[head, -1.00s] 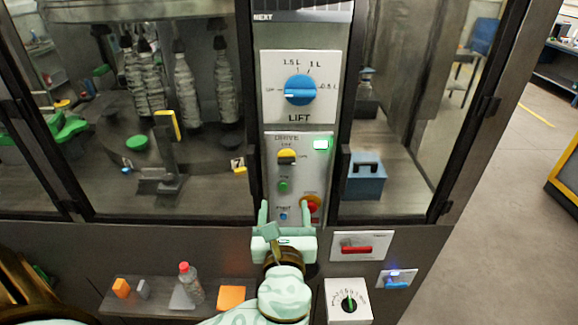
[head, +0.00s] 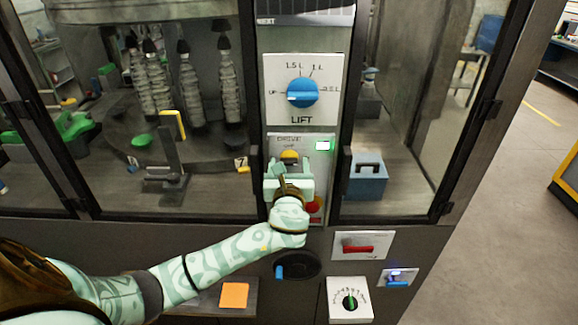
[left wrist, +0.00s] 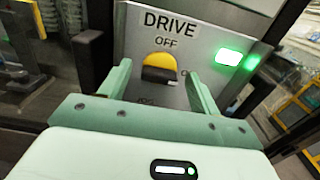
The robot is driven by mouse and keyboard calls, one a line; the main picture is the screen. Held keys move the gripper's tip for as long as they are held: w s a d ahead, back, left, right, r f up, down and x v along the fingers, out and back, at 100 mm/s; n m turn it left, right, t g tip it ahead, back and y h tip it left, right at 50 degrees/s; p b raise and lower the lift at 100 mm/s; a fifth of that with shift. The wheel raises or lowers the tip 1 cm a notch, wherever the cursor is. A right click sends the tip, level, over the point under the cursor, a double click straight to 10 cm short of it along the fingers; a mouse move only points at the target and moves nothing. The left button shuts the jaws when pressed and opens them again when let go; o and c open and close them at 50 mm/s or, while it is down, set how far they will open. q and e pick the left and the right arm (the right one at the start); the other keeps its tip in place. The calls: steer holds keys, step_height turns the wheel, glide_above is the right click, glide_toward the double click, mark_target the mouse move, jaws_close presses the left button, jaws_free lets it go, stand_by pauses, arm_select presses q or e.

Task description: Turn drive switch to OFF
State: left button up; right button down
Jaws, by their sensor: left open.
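The drive switch is a yellow knob with a dark handle on a grey panel marked DRIVE. It shows in the head view (head: 289,156) and in the left wrist view (left wrist: 160,66). OFF is printed above the knob, and a second label, partly hidden, is at its right. The dark handle lies roughly sideways. A green lamp (left wrist: 229,57) is lit at the panel's upper right. My left gripper (head: 289,172) is open in front of the panel, just below the knob. In the wrist view its fingers (left wrist: 158,85) stand either side of the knob, apart from it. My right gripper is not in view.
The blue LIFT dial (head: 302,92) is above the drive panel. A red button (head: 313,204) is low on it, partly behind my gripper. A red-handled switch (head: 358,246) and a green-pointer dial (head: 350,302) are below right. Glass doors flank the column.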

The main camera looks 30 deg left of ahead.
arm_select(q)
steer(key=c, duration=1)
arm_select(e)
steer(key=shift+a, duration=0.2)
